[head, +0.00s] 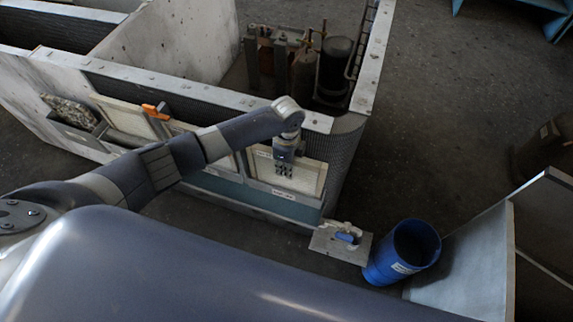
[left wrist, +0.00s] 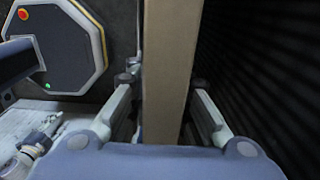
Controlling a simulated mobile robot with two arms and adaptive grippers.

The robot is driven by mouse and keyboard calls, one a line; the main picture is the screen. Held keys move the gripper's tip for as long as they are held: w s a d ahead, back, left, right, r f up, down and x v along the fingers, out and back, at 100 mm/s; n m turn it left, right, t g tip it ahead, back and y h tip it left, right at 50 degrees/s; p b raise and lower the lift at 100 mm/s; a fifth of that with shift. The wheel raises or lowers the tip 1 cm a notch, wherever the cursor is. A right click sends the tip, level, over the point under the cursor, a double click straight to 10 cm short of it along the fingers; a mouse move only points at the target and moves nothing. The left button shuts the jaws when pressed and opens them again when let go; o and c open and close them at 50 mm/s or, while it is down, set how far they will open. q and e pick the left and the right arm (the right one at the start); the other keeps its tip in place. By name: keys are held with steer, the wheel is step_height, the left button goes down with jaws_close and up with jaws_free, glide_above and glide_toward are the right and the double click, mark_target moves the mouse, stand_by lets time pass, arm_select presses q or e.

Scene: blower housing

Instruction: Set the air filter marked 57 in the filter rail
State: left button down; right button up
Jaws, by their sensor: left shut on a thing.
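My left arm reaches across to the rail side of the housing. My left gripper (head: 284,168) is shut on a pale framed air filter (head: 305,180) at the right-hand bay. In the left wrist view the fingers (left wrist: 164,88) clasp the filter's tan edge (left wrist: 165,45) from both sides. The filter looks upright, against the housing front above the rail (head: 285,197). Whether it sits fully in the rail cannot be told. The marking 57 is not legible. My right gripper is not in view.
More pale filters (head: 124,117) stand left along the housing, partly behind my arm. A dark, dirty-looking panel (head: 70,112) lies at the left, and an orange object (head: 155,111) is on the frame. A blue bin (head: 402,255) and a small plate with a blue-handled part (head: 347,238) are at lower right.

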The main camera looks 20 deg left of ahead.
arm_select(q)
steer(key=c, duration=1.4)
jaws_free()
step_height(320, 180, up, 12)
